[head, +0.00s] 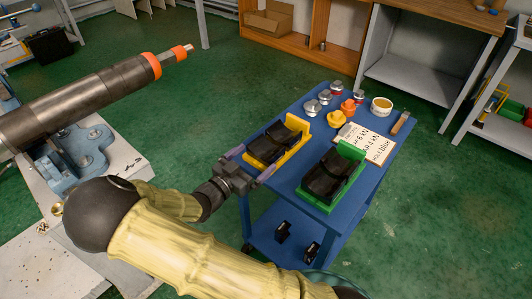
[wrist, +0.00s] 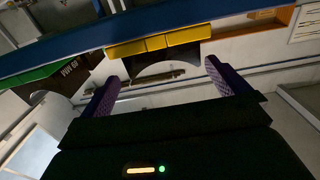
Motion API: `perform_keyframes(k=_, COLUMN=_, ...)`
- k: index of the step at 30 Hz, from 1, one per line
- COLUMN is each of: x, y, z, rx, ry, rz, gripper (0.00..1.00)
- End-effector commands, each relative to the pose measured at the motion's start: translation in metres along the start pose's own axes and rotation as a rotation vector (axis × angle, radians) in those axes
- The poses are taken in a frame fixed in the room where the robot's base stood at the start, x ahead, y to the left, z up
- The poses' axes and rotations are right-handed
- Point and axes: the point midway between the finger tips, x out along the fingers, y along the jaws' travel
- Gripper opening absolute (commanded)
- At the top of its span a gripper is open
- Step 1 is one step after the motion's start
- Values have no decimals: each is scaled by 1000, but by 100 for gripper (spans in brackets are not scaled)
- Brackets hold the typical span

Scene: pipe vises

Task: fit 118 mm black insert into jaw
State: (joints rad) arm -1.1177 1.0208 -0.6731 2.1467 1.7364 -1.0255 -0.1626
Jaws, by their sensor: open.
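Black inserts (head: 272,145) sit in a yellow holder (head: 297,152) on the blue cart. More black inserts (head: 328,177) sit in a green holder (head: 345,188) beside it. I cannot read which is 118 mm. My gripper (head: 252,163) is open at the cart's left edge, by the yellow holder's near end, its purple fingers spread. In the wrist view a black insert (wrist: 160,72) with a curved recess shows between and beyond the fingertips, against the yellow holder (wrist: 157,43); contact is not visible. A blue vise (head: 75,160) stands at left under a large pipe; its jaw is not clear.
The dark pipe (head: 80,95) with orange bands juts over the floor at left. The cart (head: 370,185) also bears silver and orange knobs, a white tub (head: 382,105) and a written sign (head: 367,145). Small black blocks (head: 283,231) lie on its lower shelf. Green floor behind is clear.

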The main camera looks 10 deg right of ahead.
Motion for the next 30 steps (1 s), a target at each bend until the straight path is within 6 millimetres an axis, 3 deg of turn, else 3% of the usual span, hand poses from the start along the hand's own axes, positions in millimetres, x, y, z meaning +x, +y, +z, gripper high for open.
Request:
perform_keyframes(k=4, x=14, y=0, z=1, rx=0, ry=0, rz=1, gripper=100)
perform_keyframes(k=15, x=18, y=0, z=0, rx=0, ry=1, rz=1, gripper=100)
perform_keyframes(k=24, x=58, y=-4, z=2, rx=-1, ry=2, rz=2, gripper=100)
perform_keyframes(k=30, x=67, y=-5, z=0, rx=1, ry=1, rz=-1, gripper=100)
